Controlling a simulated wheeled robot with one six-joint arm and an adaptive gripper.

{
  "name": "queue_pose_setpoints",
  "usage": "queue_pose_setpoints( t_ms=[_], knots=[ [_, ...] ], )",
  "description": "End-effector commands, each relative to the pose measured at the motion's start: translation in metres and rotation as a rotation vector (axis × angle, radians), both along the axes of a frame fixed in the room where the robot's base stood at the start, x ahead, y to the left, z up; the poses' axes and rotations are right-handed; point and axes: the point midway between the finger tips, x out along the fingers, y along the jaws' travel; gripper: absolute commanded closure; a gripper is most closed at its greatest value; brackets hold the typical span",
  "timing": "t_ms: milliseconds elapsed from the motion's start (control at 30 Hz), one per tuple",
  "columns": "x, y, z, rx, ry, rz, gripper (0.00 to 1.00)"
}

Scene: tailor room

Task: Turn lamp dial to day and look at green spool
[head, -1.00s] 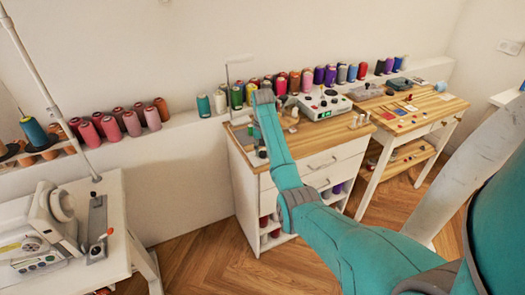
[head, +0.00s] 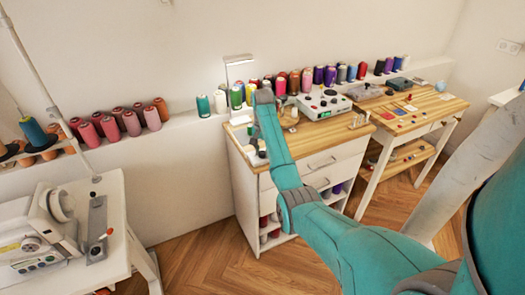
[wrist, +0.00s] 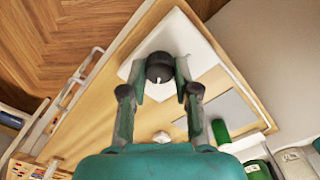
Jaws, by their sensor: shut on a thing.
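The lamp (head: 238,61) stands at the back left of the wooden-topped cabinet, and its head glows white. In the wrist view its black round dial (wrist: 159,68), with a white pointer mark, sits on a white base (wrist: 200,58). My gripper (wrist: 160,76) is shut on the dial, one finger on each side. The pointer is aimed down and slightly left in that view. A green spool (wrist: 221,131) shows beside a grey pad (wrist: 227,112), to the right of my gripper. In the head view my arm hides the dial and fingertips.
Several thread cones line the wall ledge (head: 180,133) behind the cabinet (head: 330,130). A white control box (head: 322,104) stands on the cabinet. A second wooden table (head: 425,103) with small items is at right. A sewing machine (head: 45,225) stands at left.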

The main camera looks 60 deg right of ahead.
Motion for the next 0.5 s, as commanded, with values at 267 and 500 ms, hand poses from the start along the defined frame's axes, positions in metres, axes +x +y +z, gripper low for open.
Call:
queue_pose_setpoints(
  t_ms=[267,500],
  knots=[
    [-0.0002,0.0006,-0.0008,0.002,0.001,0.001,0.44],
    [-0.0001,0.0003,-0.0003,0.001,0.000,0.001,0.44]
  ],
)
